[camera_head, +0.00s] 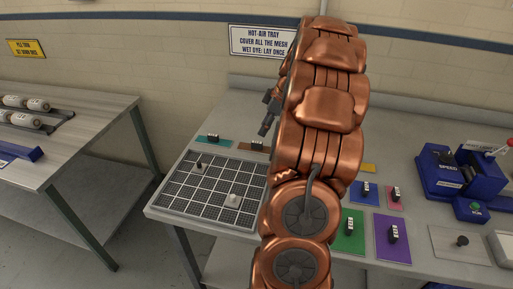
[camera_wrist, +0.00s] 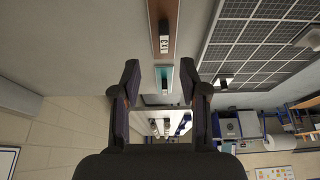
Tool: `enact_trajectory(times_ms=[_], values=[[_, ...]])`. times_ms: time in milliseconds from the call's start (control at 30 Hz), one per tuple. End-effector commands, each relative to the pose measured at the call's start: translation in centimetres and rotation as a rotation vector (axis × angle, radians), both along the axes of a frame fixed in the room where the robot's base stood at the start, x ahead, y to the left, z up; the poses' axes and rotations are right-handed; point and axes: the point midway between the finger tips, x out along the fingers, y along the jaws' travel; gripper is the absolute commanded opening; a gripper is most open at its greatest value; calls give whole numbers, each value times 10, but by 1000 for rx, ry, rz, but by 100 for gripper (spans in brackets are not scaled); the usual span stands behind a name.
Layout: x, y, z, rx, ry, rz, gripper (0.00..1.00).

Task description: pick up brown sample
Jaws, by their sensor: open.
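The brown sample (camera_head: 246,146) is a flat brown piece with a black block on it, lying on the table behind the mesh tray (camera_head: 205,192). My arm covers its right part in the head view. In the wrist view the brown sample (camera_wrist: 155,36) shows at the top, with a white label on its dark block. My gripper (camera_wrist: 160,76) is open and empty. The teal sample (camera_wrist: 157,73) appears between its fingertips, with the brown one beyond them. In the head view my gripper (camera_head: 268,118) is partly hidden by my arm, near the brown sample.
The teal sample (camera_head: 214,141) lies left of the brown one. A dark knob and a white piece (camera_head: 232,201) are on the mesh tray. Green (camera_head: 348,238), purple (camera_head: 391,245), blue and pink samples lie right of my arm. A blue speed unit (camera_head: 447,174) stands at right.

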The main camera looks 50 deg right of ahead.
Motion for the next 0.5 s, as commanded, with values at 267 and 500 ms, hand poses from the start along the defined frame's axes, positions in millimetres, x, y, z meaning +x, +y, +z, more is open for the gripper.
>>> enact_trajectory(times_ms=[267,500], values=[[5,7,-20,5,4,-1,44],[11,14,-47,4,4,-1,44]])
